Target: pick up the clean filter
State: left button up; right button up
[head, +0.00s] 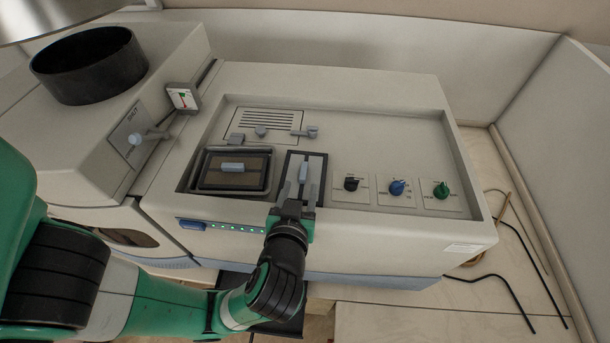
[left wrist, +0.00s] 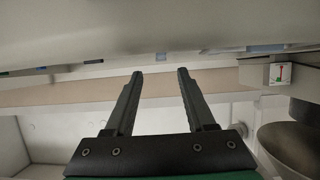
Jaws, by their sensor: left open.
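A brown framed filter panel (head: 215,180) with a pale blue handle (head: 232,167) sits in a recess at the left of the instrument's top. To its right is a narrow dark panel (head: 317,170) with an upright pale blue handle (head: 304,171). I cannot tell which part is the clean filter. My left gripper (head: 294,190) is at the near end of the narrow panel, close to its handle, and partly covers the panel. In the left wrist view its fingers (left wrist: 160,74) are apart with nothing between them; a small pale blue piece (left wrist: 161,57) shows just beyond the tips. My right gripper is not in view.
Black, blue (head: 397,187) and green (head: 441,190) knobs stand right of the narrow panel. A raised rim surrounds the instrument's top. A black cylinder (head: 90,65) is at the upper left. Black cables (head: 508,285) lie on the table at right. A dark tray (head: 290,328) is below the front.

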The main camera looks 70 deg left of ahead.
aim_at(303, 172)
pick_arm(q)
jog(key=shift+x, duration=1.25)
jog(key=x, duration=0.5)
jog(key=shift+s+a+f, duration=0.1)
jog(key=shift+s, duration=0.05)
grip_shut()
